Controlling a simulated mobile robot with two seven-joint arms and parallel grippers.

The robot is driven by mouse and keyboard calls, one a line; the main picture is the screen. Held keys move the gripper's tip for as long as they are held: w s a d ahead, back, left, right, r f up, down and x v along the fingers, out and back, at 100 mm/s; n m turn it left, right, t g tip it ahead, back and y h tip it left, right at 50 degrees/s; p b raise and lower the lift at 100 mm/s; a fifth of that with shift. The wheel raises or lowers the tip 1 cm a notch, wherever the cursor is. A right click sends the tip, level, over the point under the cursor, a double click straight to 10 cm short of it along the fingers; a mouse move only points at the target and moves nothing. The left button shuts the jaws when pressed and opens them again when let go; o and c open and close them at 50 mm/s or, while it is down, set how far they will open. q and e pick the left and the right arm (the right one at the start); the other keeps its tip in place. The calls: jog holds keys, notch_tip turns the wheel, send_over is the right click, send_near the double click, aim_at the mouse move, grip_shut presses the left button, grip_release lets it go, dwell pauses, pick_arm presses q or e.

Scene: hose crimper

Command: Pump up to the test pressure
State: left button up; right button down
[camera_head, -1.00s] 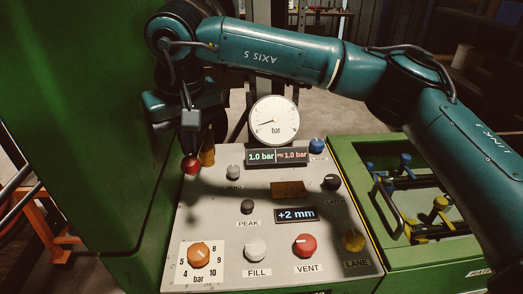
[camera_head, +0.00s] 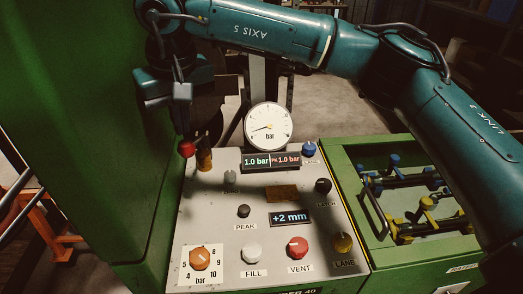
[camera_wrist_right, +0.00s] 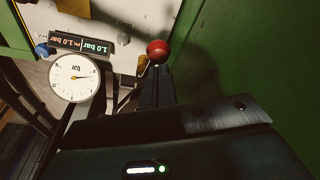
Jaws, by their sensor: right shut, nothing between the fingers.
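The panel's pressure gauge (camera_head: 268,127) has its needle low on the left side of the dial. The display below it (camera_head: 272,161) reads 1.0 bar in green and PK 1.0 bar in red. A red ball knob (camera_head: 186,148) stands at the panel's upper left; it also shows in the wrist view (camera_wrist_right: 158,50). My right gripper (camera_head: 181,126) is shut and points down at the red ball, its fingertips right at it. I cannot tell whether they touch. An orange bar selector (camera_head: 200,258) sits at the panel's lower left. My left gripper is not in view.
The panel has a white FILL knob (camera_head: 251,252), a red VENT knob (camera_head: 298,247), a yellow LANE knob (camera_head: 342,243) and a +2 mm display (camera_head: 290,218). An amber post (camera_head: 204,160) stands close beside the red ball. A green cabinet wall (camera_head: 80,120) is close on the left.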

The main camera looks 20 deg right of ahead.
aim_at(186, 147)
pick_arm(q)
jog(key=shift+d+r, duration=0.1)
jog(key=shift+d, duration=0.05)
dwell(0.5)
